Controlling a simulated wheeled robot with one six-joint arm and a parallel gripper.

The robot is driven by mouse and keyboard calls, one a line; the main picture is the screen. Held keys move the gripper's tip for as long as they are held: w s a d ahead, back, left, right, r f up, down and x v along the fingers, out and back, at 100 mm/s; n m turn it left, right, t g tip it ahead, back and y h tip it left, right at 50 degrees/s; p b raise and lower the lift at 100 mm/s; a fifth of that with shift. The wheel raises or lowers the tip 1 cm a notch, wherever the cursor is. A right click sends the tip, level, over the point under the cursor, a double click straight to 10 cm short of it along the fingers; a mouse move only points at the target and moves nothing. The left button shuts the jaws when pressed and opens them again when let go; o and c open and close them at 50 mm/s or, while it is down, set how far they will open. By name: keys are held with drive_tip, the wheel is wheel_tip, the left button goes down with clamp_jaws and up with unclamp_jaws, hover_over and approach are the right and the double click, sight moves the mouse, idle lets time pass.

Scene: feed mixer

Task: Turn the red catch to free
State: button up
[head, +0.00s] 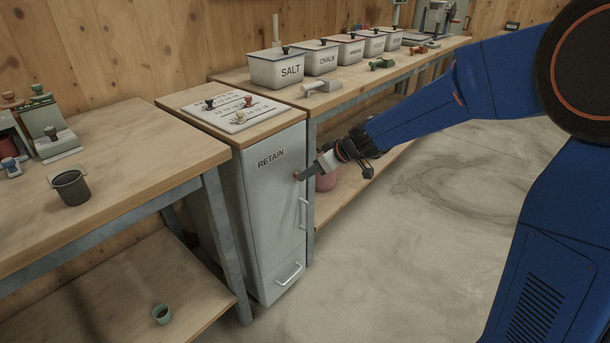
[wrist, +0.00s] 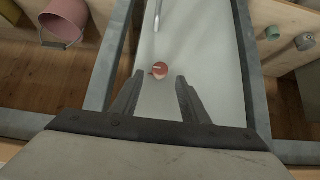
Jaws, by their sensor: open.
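The red catch (wrist: 159,70) is a small round knob with a pale bar mark on its face, on the pale grey door of the cabinet marked RETAIN (head: 262,210). In the head view it is a small reddish spot (head: 296,177) at the door's right edge, partly hidden by my gripper (head: 304,177). My gripper is open in front of the door. In the wrist view its two fingers (wrist: 161,80) stand either side of the catch's line, with the catch just beyond the tips. I cannot tell whether either finger touches it.
A vertical door handle (head: 303,213) is below the catch, and a drawer handle (head: 289,275) lower still. A pink bucket (wrist: 65,18) stands on the shelf beside the cabinet. Benches flank the cabinet; the concrete floor (head: 400,250) in front is clear.

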sight(296, 174)
drive_tip(key=shift+x, duration=2.15)
drive_tip(key=shift+c, duration=0.6)
clamp_jaws()
